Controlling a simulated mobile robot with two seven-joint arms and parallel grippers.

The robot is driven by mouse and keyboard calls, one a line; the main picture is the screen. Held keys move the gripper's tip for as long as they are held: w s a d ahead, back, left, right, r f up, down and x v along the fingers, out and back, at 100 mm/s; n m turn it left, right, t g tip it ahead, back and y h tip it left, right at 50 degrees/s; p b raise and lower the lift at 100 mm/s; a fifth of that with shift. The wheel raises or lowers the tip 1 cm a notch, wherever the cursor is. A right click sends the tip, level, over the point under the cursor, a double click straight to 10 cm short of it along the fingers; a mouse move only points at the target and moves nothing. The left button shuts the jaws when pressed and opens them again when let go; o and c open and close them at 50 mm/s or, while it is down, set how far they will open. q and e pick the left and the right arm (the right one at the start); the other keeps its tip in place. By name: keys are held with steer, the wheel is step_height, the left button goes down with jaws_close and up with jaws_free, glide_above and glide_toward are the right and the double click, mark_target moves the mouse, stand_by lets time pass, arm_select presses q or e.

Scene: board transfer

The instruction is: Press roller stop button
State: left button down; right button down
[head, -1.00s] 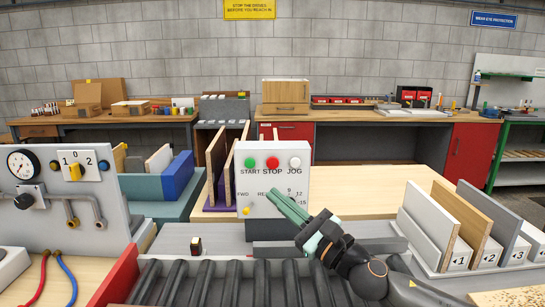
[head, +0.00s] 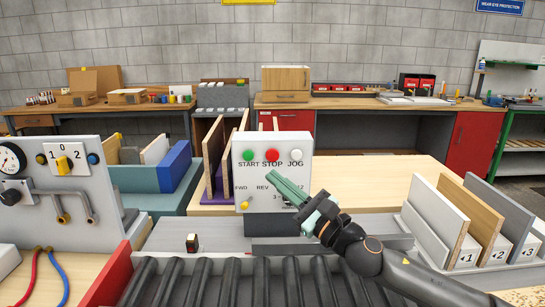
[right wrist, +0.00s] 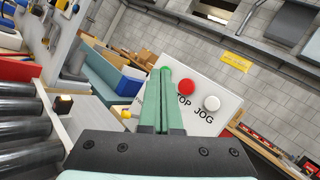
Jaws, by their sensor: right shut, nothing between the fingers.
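The red STOP button (head: 272,155) sits between the green START button (head: 248,155) and the white JOG button (head: 297,154) on a grey-white control box (head: 243,180). The red button also shows in the right wrist view (right wrist: 187,89). My right gripper (head: 274,178) has green fingers that are shut and empty. In the head view its tips overlap the box face just below the STOP button. In the right wrist view the tips lie left of the red button, over the green one. I cannot tell whether they touch the box. My left gripper is not in view.
Dark rollers (head: 235,280) run along the front. A gauge panel (head: 50,195) with a yellow selector stands at the left. Numbered boards in a rack (head: 462,253) stand at the right. A small black block (head: 192,243) sits left of the box.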

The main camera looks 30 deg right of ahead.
glide_toward(266, 154)
steer(key=w+a, duration=0.1)
steer(key=w+r, duration=0.1)
steer(key=w+a+r, duration=0.1)
steer(key=shift+w+a, duration=0.3)
steer(key=shift+w, duration=0.1)
steer(key=shift+w+d, duration=0.1)
stand_by(1.6)
steer(key=shift+w+d+f, duration=0.1)
steer(key=shift+w, duration=0.2)
steer(key=shift+w+d, duration=0.2)
steer(key=shift+w, duration=0.2)
stand_by(0.7)
stand_by(0.3)
steer(key=shift+s+a, duration=0.35)
steer(key=shift+s, duration=0.45)
steer(key=shift+s+a, duration=0.35)
steer(key=shift+s, duration=0.4)
steer(key=shift+s+a, duration=0.4)
steer(key=shift+s, duration=0.35)
steer(key=shift+s+a, duration=0.35)
steer(key=shift+s, duration=0.4)
steer(key=shift+p, duration=0.3)
